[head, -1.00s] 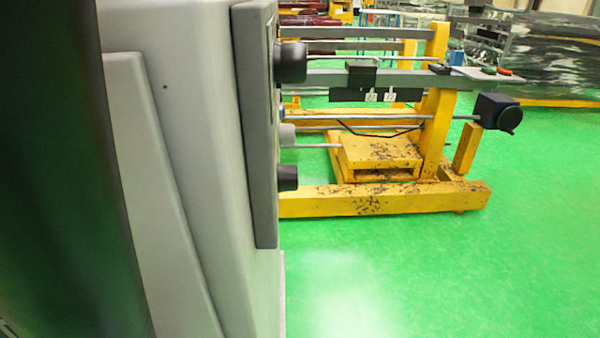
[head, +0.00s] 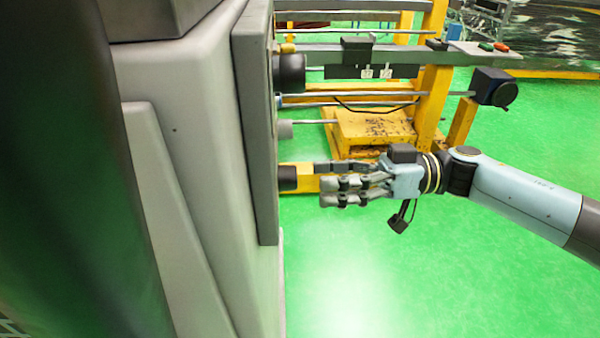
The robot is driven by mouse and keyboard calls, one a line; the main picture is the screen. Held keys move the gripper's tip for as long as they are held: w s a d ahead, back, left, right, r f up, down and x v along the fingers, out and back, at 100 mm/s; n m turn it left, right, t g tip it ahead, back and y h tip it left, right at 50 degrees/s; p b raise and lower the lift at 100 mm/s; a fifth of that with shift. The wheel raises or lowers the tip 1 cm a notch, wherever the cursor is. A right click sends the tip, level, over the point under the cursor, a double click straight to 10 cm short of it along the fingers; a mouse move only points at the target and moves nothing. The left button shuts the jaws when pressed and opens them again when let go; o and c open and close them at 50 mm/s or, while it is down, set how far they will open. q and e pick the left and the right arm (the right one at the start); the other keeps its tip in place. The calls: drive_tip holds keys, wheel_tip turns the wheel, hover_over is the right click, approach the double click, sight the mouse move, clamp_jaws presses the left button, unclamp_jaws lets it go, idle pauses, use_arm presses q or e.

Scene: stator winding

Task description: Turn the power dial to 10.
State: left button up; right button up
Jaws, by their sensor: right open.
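The grey machine cabinet on the left has a panel (head: 256,130) seen nearly edge-on, with knobs sticking out to the right. A large black knob (head: 290,72) is near the top, a grey knob (head: 284,129) is below it, and a smaller black knob (head: 287,177) is lowest. I cannot tell which is the power dial; their faces and marks are hidden. My right gripper (head: 323,182) is open and empty, its fingers pointing left toward the lowest black knob. In the picture a small gap separates them. My left gripper is not in view.
A yellow frame stand (head: 370,135) with metal bars stands behind the panel, and a black box with a crank (head: 493,88) is at its right. A small yellow part (head: 286,48) shows above the large knob. Green floor (head: 420,290) is clear at lower right.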

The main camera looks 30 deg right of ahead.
sight(287, 174)
drive_tip(key=x, duration=0.5)
drive_tip(key=shift+p, duration=0.3)
drive_tip(key=shift+c, duration=0.3)
drive_tip(key=c, duration=1.1)
drive_tip(key=shift+n, duration=0.3)
drive_tip(key=shift+w+d+n+b, duration=0.1)
drive_tip(key=shift+n+b, duration=2.8)
drive_tip(key=shift+n, duration=2.85)
drive_tip(key=shift+d+n+b, duration=0.1)
drive_tip(key=shift+n+b, duration=2.8)
drive_tip(key=shift+n, duration=2.85)
drive_tip(key=shift+r, duration=0.1)
